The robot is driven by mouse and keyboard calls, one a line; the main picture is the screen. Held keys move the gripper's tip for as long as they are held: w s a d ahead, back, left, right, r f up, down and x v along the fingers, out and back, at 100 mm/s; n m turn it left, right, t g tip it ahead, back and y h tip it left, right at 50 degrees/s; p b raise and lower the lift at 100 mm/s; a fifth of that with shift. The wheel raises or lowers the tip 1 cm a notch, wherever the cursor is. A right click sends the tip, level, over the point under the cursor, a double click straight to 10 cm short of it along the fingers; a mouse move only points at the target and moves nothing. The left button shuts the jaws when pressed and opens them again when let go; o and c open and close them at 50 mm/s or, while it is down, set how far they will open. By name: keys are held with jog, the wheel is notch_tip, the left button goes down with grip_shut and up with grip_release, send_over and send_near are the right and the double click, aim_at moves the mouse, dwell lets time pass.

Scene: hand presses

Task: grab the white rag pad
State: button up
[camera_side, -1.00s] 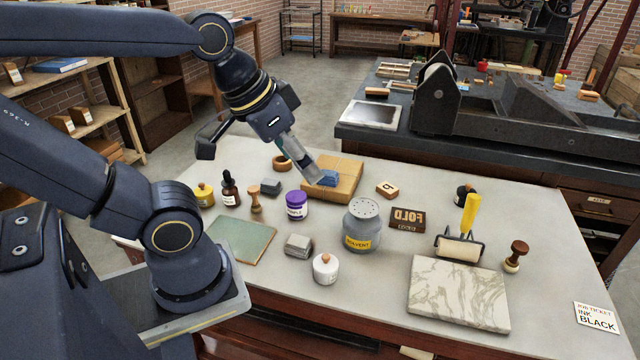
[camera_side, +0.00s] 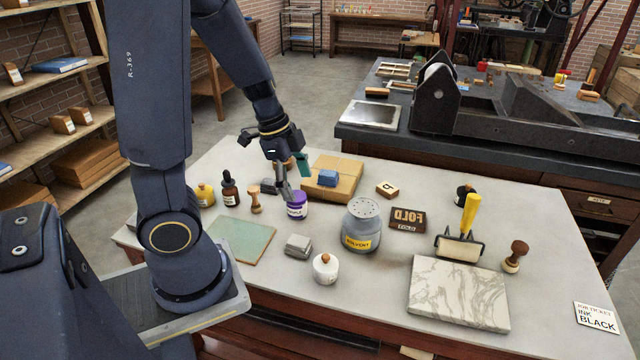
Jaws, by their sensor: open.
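A pale grey-white folded pad (camera_side: 298,246), the closest match to the white rag pad, lies flat on the table between the green mat and the white jar. A darker grey pad (camera_side: 269,187) lies farther back, partly behind my gripper. A blue pad (camera_side: 328,178) rests on the tan wooden block (camera_side: 347,172). My gripper (camera_side: 293,183) is open and empty, pointing down over or just behind the purple-labelled jar (camera_side: 297,207). It is apart from the pale pad, which is nearer the camera. The gap between its fingers is hard to make out.
A green mat (camera_side: 242,240) lies left of the pale pad. A white jar (camera_side: 326,268) and a grey solvent can (camera_side: 361,228) stand to its right. A wooden stamp (camera_side: 255,200) and dropper bottle (camera_side: 229,188) stand behind the mat. A marble slab (camera_side: 460,292) lies right.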

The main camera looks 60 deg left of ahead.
notch_tip(320, 180, down, 3)
jog(key=s+a+g, duration=0.1)
jog(key=s+a, duration=0.1)
jog(key=s, duration=0.1)
send_over(297, 241)
jog(key=s, duration=0.1)
jog(key=x, duration=0.3)
jog(key=s+a+x, duration=0.1)
jog(key=x, duration=0.6)
jog(key=shift+s+a+f, duration=0.25)
jog(key=shift+a, duration=0.15)
jog(key=shift+w+a+x, duration=0.1)
jog(key=shift+a+x, duration=0.05)
jog(key=shift+x, duration=1.4)
jog(key=shift+w+a+x, duration=0.15)
jog(key=shift+x, duration=1.4)
jog(key=c, duration=1.2)
